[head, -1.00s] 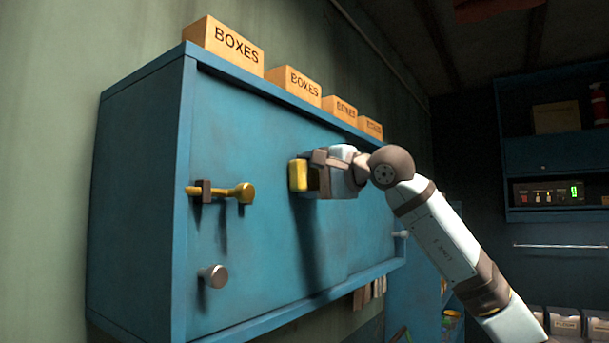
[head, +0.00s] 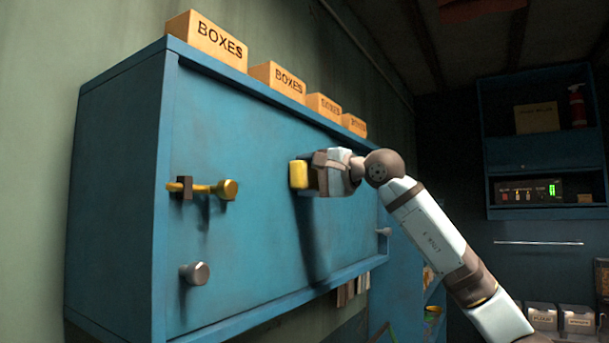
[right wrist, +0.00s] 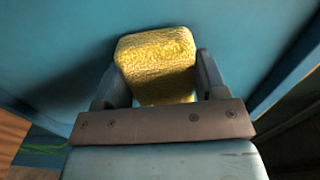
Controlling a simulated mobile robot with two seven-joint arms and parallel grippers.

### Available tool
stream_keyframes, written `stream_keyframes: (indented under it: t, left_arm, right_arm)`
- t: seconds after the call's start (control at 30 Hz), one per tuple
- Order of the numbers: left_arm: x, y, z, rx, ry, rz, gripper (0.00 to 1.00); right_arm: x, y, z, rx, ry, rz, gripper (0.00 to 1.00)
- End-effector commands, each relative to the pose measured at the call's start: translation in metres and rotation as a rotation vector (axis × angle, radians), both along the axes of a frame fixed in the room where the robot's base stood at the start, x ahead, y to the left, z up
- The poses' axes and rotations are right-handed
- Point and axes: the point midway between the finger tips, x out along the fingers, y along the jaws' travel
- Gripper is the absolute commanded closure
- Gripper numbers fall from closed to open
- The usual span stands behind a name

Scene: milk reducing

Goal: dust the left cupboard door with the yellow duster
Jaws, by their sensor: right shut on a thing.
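The blue wall cupboard's left door (head: 245,160) fills the middle of the head view, with a round grey knob (head: 195,273) low at its left side. My right gripper (head: 308,174) is shut on the yellow duster (head: 299,174) in front of the door, right of the door's middle. In the right wrist view the duster (right wrist: 157,65) sits between the two fingers, with blue surface behind it. I cannot tell whether the duster touches the door. The left gripper is in neither view.
A yellow latch bar (head: 203,188) in a dark bracket sticks out at the door's left. Several boxes (head: 207,41) stand on top of the cupboard. Another knob (head: 384,231) is at the right end. Blue shelves (head: 545,158) stand at the far right.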

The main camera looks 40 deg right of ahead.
Motion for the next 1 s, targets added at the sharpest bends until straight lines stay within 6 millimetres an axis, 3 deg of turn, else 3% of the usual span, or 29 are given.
stream_keyframes:
  t: [0.77, 1.0]
  left_arm:
    - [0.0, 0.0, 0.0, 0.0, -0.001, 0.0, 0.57]
    - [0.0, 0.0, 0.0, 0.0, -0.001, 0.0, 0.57]
  right_arm:
    - [0.021, -0.05, 0.0, 0.001, 0.001, -0.002, 0.53]
    - [0.022, -0.053, 0.0, 0.0, 0.0, 0.0, 0.53]
